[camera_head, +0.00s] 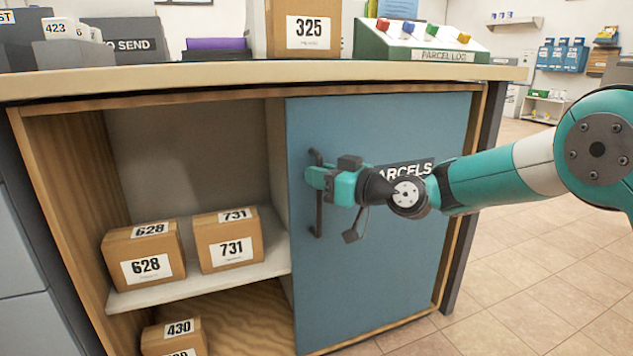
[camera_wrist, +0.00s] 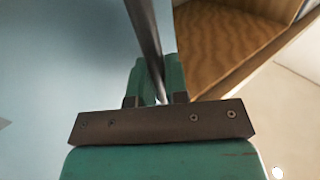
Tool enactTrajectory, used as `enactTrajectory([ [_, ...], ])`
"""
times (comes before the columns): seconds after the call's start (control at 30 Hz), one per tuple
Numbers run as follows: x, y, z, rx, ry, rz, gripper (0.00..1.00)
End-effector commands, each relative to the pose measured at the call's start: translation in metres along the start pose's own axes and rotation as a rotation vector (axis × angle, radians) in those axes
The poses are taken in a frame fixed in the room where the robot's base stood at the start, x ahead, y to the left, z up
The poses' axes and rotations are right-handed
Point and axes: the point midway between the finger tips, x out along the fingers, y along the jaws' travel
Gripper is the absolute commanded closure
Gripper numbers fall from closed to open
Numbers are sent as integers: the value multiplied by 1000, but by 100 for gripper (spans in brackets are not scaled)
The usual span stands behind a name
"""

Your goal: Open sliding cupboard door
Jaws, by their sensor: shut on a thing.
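The blue sliding cupboard door (camera_head: 400,280) covers the right half of the cupboard and bears a dark "PARCELS" label (camera_head: 408,168). Its left half stands uncovered. A dark vertical bar handle (camera_head: 318,215) is near the door's left edge. My gripper (camera_head: 318,179) is shut on the handle at its upper middle. In the wrist view, the handle (camera_wrist: 146,40) runs between the two green fingers of my gripper (camera_wrist: 158,82), with the pale blue door (camera_wrist: 60,70) beside it. My arm hides part of the door and its label.
In the cupboard (camera_head: 70,190), box 628 (camera_head: 145,254) and box 731 (camera_head: 228,239) stand on a white shelf (camera_head: 205,285); box 430 (camera_head: 173,338) is below. Tiled floor (camera_head: 530,270) is free at right.

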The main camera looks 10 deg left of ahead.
Motion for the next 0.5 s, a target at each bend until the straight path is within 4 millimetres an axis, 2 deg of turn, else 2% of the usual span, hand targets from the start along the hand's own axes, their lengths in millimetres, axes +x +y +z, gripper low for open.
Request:
enactTrajectory([
  [0.1, -2, 6, 0, -3, 2, -1, 100],
  [0.5, -3, 8, -1, -2, 2, -4, 100],
])
